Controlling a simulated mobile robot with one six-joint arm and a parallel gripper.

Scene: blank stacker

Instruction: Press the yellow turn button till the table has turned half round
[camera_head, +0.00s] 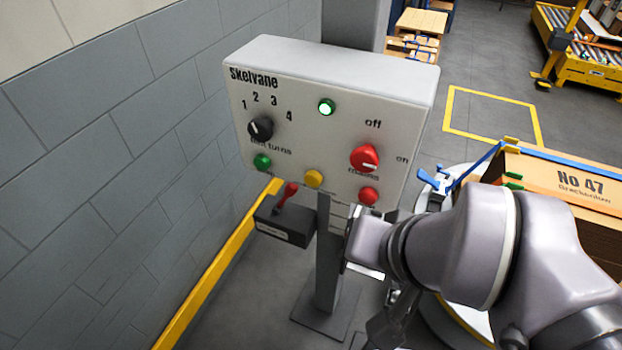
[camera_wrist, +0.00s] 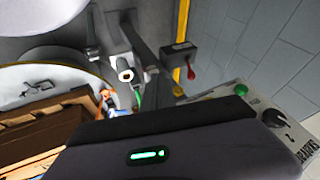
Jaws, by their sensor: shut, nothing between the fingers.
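The yellow button (camera_head: 313,179) sits low on the front of the pale control panel (camera_head: 300,145), between a green button (camera_head: 262,161) and a red button (camera_head: 367,196). The round table (camera_head: 432,180) is partly hidden behind my arm. The table's rim also shows in the wrist view (camera_wrist: 60,70). My gripper's dark body (camera_wrist: 160,145) with a green light fills the lower wrist view. Its fingers are hidden. In the head view my wrist is right of and below the yellow button, apart from it.
The panel has a lit green lamp (camera_head: 326,107), a black turns dial (camera_head: 260,129) and a red switch (camera_head: 365,158) turned towards on. A dark box with a red lever (camera_head: 287,195) juts out below. A grey wall (camera_head: 110,150) stands close at left.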

